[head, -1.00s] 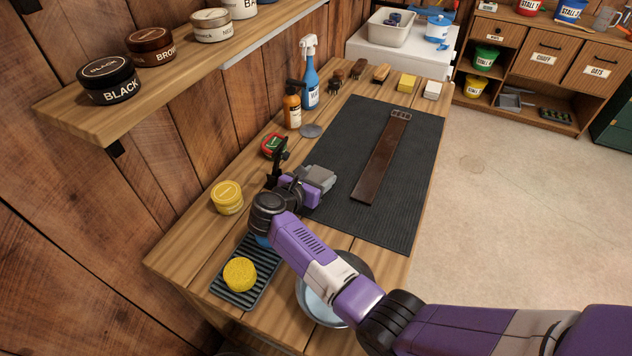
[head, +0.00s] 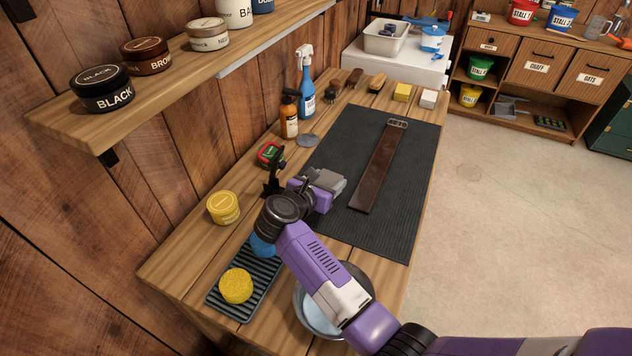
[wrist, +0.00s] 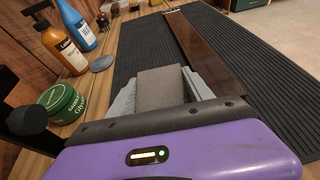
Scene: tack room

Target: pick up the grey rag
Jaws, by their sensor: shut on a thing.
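The grey rag (wrist: 161,86) shows in the wrist view as a flat-sided, brownish-grey folded block between the two light grey fingers of my gripper (wrist: 163,96). The fingers press against it from both sides. In the head view my gripper (head: 325,184) is over the near left part of the black mat, left of the leather strap's near end. The rag (head: 334,181) is small there and partly hidden by the fingers. I cannot tell whether its underside is clear of the mat.
The brown strap (head: 380,165) lies on the black mat (head: 335,233). Left of my gripper are a green tin (wrist: 62,103), a grey disc (head: 308,140) and bottles (head: 306,85). A yellow tin (head: 223,208), ribbed tray (head: 238,309) and bowl (head: 299,309) are nearer.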

